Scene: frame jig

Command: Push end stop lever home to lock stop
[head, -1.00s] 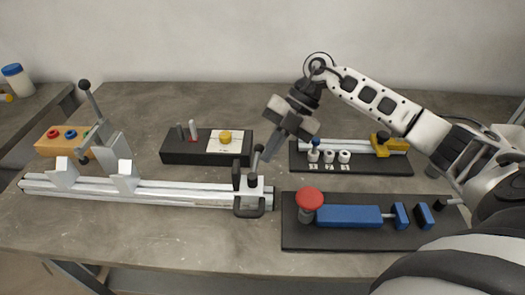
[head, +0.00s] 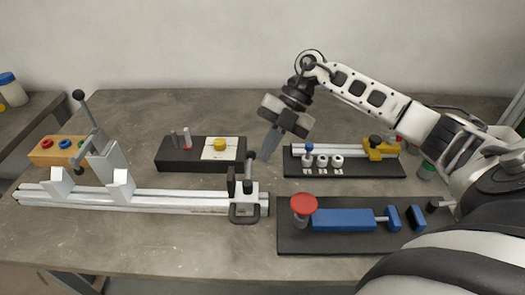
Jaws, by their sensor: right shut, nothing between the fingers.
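The end stop (head: 245,198) is a pale block with dark parts near the right end of the aluminium rail (head: 185,201). Its short lever (head: 250,158), with a dark knob, stands up from the block, close to upright. My right gripper (head: 265,156) comes in from the upper right, pointing down and left, shut and empty. Its fingertips are just right of the lever knob; I cannot tell whether they touch it. The left gripper is not in view.
A clamp with a tall ball-ended lever (head: 92,125) stands on the rail's left part. A black box with a yellow button (head: 219,145) is behind. A black board with a red knob (head: 304,203) and blue blocks lies to the right, near a rack with white rings (head: 322,161).

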